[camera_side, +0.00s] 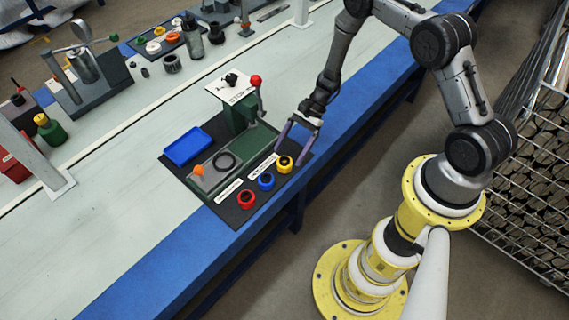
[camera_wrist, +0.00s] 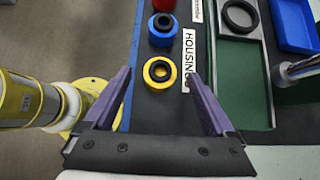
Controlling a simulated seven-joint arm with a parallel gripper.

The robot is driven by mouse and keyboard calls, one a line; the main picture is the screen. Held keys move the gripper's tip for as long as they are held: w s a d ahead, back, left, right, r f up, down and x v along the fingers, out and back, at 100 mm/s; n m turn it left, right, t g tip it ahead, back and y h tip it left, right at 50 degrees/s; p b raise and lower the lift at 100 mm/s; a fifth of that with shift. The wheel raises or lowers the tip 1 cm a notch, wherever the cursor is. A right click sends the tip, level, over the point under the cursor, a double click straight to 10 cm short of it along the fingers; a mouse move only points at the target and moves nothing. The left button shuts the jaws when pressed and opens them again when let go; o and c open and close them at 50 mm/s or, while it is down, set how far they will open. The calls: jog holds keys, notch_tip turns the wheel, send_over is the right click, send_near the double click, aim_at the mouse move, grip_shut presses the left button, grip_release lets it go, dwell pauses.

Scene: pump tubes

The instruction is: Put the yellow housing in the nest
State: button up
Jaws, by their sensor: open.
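The yellow housing (camera_side: 285,164) is a short round ring with a dark centre. It stands on the dark mat at the right end of a row of housings. In the wrist view the yellow housing (camera_wrist: 160,72) appears between my fingertips, apart from both. My gripper (camera_side: 291,152) is open and empty, its purple fingers pointing down near the yellow housing. The gripper (camera_wrist: 159,76) also shows in the wrist view. A green fixture (camera_side: 258,141) with a grey tray section stands beside the row; I cannot tell which part is the nest.
A blue housing (camera_side: 266,181) and a red housing (camera_side: 246,199) stand in the same row. A red-knobbed lever (camera_side: 256,80) rises behind. A blue tray (camera_side: 188,146) lies left.

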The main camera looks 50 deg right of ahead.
aim_at(285, 160)
jog(key=shift+x, duration=1.95)
jog(key=shift+r, duration=0.1)
grip_shut()
